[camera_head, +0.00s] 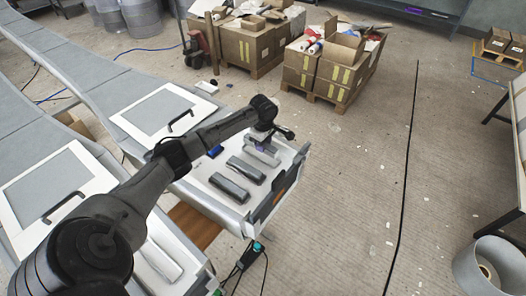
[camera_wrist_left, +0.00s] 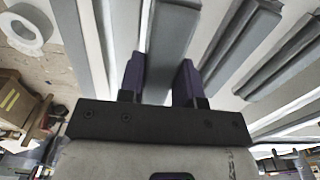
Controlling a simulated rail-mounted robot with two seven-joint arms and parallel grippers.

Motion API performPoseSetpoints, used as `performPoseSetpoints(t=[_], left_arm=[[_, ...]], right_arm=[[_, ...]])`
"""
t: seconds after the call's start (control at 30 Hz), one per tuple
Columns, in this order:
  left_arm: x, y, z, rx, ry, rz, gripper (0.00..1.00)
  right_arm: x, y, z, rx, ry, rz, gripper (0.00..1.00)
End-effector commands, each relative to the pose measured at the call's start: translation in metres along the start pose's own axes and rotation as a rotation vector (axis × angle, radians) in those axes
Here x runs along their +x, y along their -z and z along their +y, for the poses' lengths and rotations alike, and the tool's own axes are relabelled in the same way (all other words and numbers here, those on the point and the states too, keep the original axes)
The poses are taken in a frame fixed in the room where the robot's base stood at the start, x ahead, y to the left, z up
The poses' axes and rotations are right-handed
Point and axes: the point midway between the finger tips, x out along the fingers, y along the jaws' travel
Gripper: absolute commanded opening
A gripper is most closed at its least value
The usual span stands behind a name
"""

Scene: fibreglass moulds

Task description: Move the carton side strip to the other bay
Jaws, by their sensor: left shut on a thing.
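My left gripper (camera_head: 264,143) reaches over the far end of the white tray (camera_head: 205,178). It is shut on a grey strip (camera_head: 262,156), which I take for the carton side strip. In the left wrist view the two purple fingers (camera_wrist_left: 161,80) stand on either side of this long grey strip (camera_wrist_left: 172,38). The gripper hides part of the strip in the head view. I cannot tell whether it rests on the tray or is slightly raised. My right gripper is not in view.
Two darker grey strips (camera_head: 246,170) (camera_head: 229,187) lie beside the held one in the tray. A small blue object (camera_head: 215,151) is near the tray's far side. A nearer tray holds a pale strip (camera_head: 160,262).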

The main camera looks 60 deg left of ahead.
Motion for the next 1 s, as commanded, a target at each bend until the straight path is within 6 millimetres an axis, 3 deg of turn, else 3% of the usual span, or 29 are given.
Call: performPoseSetpoints(t=[0.17,0.43,0.87,0.9,1.0], left_arm=[[0.007,0.001,0.000,0.000,0.000,0.000,0.06],[0.039,0.001,0.000,0.000,-0.001,0.001,0.06],[0.042,0.001,0.000,0.000,-0.002,0.000,0.06],[0.043,0.001,0.000,0.000,-0.002,0.000,0.32],[0.043,0.001,0.000,0.001,-0.002,0.000,0.42]], right_arm=[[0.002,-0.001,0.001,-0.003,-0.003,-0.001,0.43],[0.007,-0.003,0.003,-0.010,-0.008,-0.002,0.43],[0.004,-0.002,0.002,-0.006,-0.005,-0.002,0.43],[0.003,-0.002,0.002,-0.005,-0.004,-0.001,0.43],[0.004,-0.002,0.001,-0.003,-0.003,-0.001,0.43]])
